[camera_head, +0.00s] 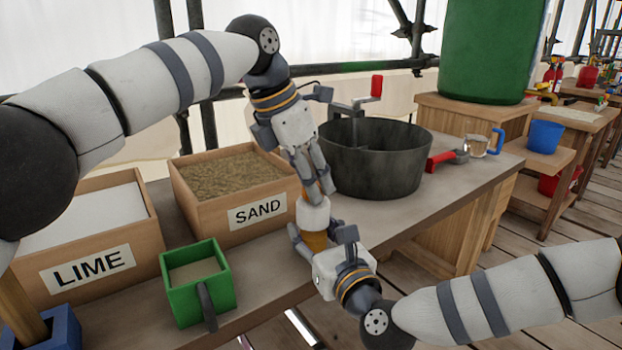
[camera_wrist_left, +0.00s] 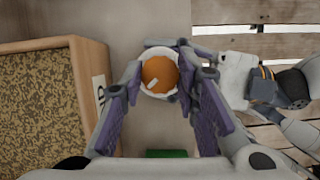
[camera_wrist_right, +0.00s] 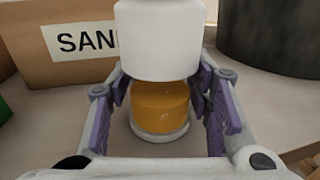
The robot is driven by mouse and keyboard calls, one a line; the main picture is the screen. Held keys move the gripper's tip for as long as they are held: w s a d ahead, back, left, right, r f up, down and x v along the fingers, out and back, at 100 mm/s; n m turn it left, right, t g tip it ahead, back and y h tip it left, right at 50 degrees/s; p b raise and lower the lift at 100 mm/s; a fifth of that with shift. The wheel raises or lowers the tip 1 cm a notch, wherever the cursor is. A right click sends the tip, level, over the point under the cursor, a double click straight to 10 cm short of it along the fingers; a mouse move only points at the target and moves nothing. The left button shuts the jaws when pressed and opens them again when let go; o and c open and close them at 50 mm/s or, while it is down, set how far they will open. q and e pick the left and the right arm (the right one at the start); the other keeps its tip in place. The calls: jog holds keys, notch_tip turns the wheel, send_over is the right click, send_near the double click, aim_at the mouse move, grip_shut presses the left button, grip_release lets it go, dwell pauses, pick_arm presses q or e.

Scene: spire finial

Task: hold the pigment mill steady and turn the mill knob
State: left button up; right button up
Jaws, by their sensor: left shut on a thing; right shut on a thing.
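The pigment mill (camera_head: 313,215) stands upright near the front edge of the bench, with a white upper part and an orange lower body. In the right wrist view the orange body (camera_wrist_right: 160,105) rises from a pale base. My right gripper (camera_head: 316,248) is shut around this body from the front. The mill knob (camera_wrist_left: 160,74) is a round orange top with a pale mark, ringed in white. My left gripper (camera_head: 318,188) comes from above and is shut on the knob; its fingers partly hide it in the head view.
A sand box (camera_head: 210,209) and a lime box (camera_head: 137,227) stand to the left, with a green box (camera_head: 180,299) in front. A dark round tub (camera_head: 376,175) with a red-handled crank stands close behind the mill. A red-handled tool (camera_head: 441,160) and a clear cup (camera_head: 474,146) lie farther right.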

pick_arm(q)
jog(key=shift+m+g, duration=0.3)
jog(key=shift+m, duration=0.5)
jog(key=o, duration=1.2)
jog(key=shift+c, duration=0.2)
jog(key=s+a+r, duration=0.2)
jog(key=a, duration=0.4)
jog(key=s+a+r, duration=0.2)
jog(key=s+a, duration=0.1)
jog(key=a, duration=0.4)
jog(key=shift+s+r, duration=0.15)
jog(key=shift+r, duration=0.15)
